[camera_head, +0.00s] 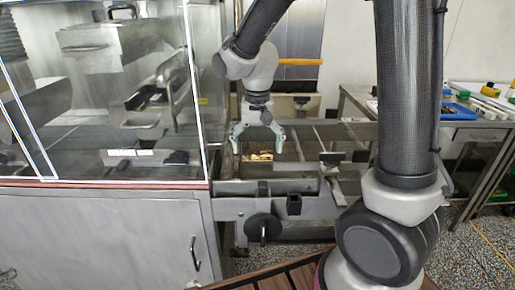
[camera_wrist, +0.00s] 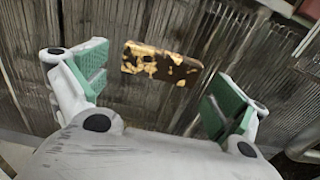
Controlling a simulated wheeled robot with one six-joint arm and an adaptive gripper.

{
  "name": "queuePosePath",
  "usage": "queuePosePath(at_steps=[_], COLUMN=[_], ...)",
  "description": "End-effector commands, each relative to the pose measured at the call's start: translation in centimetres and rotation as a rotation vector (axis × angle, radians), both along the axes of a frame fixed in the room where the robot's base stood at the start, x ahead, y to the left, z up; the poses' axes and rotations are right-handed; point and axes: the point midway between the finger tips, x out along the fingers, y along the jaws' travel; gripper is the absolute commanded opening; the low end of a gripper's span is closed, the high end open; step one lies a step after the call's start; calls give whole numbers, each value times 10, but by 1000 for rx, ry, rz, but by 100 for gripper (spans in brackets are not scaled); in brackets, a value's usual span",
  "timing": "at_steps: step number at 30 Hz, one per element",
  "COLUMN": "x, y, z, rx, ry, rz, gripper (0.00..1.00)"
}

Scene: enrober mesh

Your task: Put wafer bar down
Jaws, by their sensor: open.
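The wafer bar (camera_wrist: 160,64) shows in the wrist view, dark brown with golden crumbly patches on its upper side. It lies on the metal mesh belt (camera_wrist: 215,20), between and a little beyond my open fingertips, and neither finger touches it. My gripper (camera_wrist: 155,95) is wide open and empty, with a green pad on each finger. In the head view my gripper (camera_head: 258,142) points down over the belt beside the glass-sided machine. The wafer bar (camera_head: 258,156) shows there as a small golden patch just below the fingers.
The enrober housing with clear panels (camera_head: 100,90) stands to the left of my gripper. Metal rails and a frame (camera_head: 310,145) run to the right of the belt. A side table (camera_head: 470,120) with a blue tray (camera_head: 458,111) and small items stands at the far right.

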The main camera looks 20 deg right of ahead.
Motion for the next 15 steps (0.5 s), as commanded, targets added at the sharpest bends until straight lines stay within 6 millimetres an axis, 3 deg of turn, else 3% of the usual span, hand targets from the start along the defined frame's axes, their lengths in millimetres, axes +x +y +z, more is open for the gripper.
queuePosePath(at_steps=[9, 15], x=[1, 1], y=[0, 0], z=[68, 102], rx=[2, 1], ry=[-6, -3], rz=[0, 0], gripper=[97, 97])
